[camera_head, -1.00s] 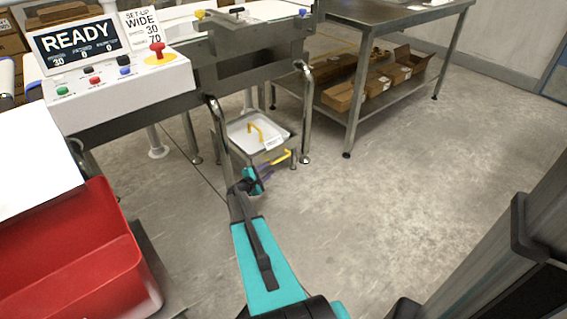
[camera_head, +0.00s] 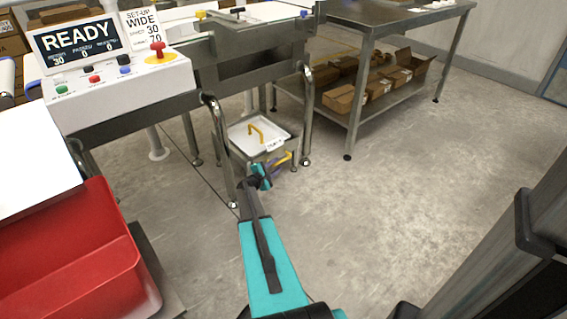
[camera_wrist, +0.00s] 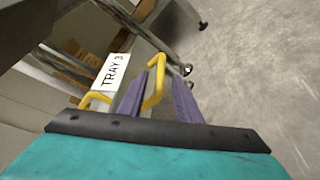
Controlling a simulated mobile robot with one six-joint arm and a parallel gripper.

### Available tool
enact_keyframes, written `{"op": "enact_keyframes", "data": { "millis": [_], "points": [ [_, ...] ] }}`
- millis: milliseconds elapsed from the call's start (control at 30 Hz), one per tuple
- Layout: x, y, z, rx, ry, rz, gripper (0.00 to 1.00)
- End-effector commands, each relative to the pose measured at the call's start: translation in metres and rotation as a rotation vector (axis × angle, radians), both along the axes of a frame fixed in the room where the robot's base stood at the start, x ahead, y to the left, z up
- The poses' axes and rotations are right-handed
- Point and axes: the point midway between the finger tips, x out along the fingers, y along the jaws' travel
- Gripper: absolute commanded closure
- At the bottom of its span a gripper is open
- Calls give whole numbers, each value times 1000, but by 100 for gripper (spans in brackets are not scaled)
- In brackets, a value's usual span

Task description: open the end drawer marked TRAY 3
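The end drawer is a shallow box (camera_head: 243,132) under the end of the belt frame, with a pale top and a yellow handle on it. Its white label reads TRAY 3 in the wrist view (camera_wrist: 115,72). A second yellow handle (camera_wrist: 157,68) stands out from the front below the label and also shows in the head view (camera_head: 285,157). My gripper (camera_wrist: 163,84) is at this front handle, with its purple fingers apart, one on each side of the bar. Contact with the bar cannot be made out. In the head view my gripper (camera_head: 273,167) partly hides the drawer front.
Steel legs (camera_head: 306,115) of the belt frame stand on both sides of the drawer. A steel table (camera_head: 400,14) with cartons on its lower shelf stands to the right. A red bin (camera_head: 75,260) is at the left. The floor in front and right is clear.

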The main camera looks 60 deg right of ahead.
Motion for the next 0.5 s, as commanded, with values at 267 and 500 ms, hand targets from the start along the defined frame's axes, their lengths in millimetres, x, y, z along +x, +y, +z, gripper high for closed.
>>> {"op": "enact_keyframes", "data": {
  "millis": [267,500],
  "points": [
    [2,-39,-11,-1,1,-1,69],
    [1,-66,-16,0,0,-2,69]
  ]
}}
